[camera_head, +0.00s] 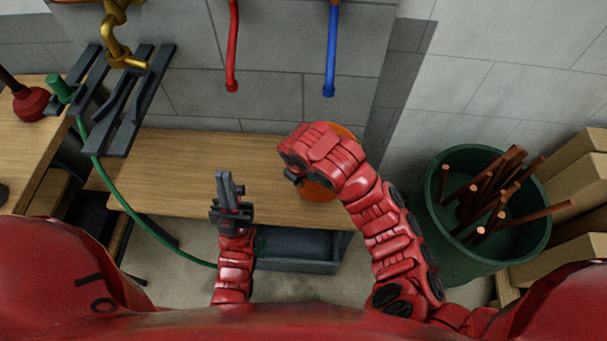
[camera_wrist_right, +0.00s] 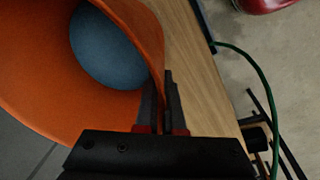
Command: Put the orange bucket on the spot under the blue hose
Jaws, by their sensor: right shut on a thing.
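The orange bucket (camera_head: 318,192) is mostly hidden behind my right wrist in the head view, over the right part of the wooden bench. The right wrist view looks into the bucket (camera_wrist_right: 75,112); a round blue-grey surface shows inside. My right gripper (camera_wrist_right: 166,100) is shut on the bucket's rim. Whether the bucket touches the bench is hidden. The blue hose (camera_head: 331,50) hangs down the wall, its end above and behind the bucket in the picture. The spot under it is not visible. My left gripper (camera_head: 228,186) is empty, its fingers close together, in front of the bench.
A red hose (camera_head: 232,45) hangs left of the blue one. The wooden bench (camera_head: 185,170) is clear on its left. A dark trough (camera_head: 297,250) lies below its front edge. A green bin (camera_head: 460,240) with several rods and cardboard boxes (camera_head: 575,185) stand right.

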